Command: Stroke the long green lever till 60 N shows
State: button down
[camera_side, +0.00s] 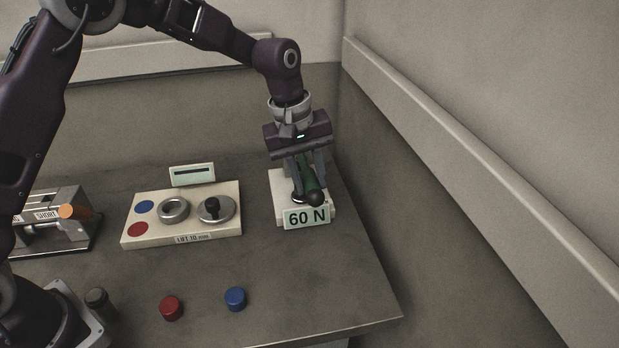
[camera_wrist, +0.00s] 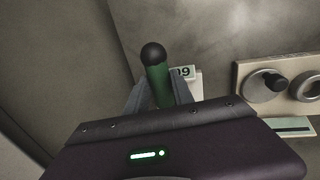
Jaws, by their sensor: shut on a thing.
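The long green lever (camera_side: 307,174) has a dark round knob and tilts toward the front of its white base (camera_side: 281,207). A sign (camera_side: 307,218) on the front of that base reads "60 N". My gripper (camera_side: 308,188) is shut on the green lever, with a finger on each side of it below the knob. In the wrist view the lever (camera_wrist: 158,82) stands between the two fingers of my gripper (camera_wrist: 160,95), its black knob pointing away. The sign (camera_wrist: 184,72) is partly hidden there behind the lever.
A cream panel (camera_side: 182,240) left of the lever carries a ring, a knobbed disc, and red and blue discs. A blue cap (camera_side: 235,299) and a red cap (camera_side: 171,308) lie on the bench front. A metal fixture (camera_side: 52,222) with an orange knob stands far left. A wall rises at right.

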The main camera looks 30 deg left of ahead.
jog(key=r+g+h, duration=0.1)
jog(key=r, duration=0.1)
jog(key=w+a+r+g+h, duration=0.1)
jog(key=r, duration=0.2)
jog(key=w+a+r+g+h, duration=0.1)
jog(key=r, duration=0.2)
jog(key=shift+r+n, duration=0.15)
jog(key=shift+n, duration=0.15)
jog(key=c, duration=1.1)
grip_release()
jog(key=shift+d, duration=0.1)
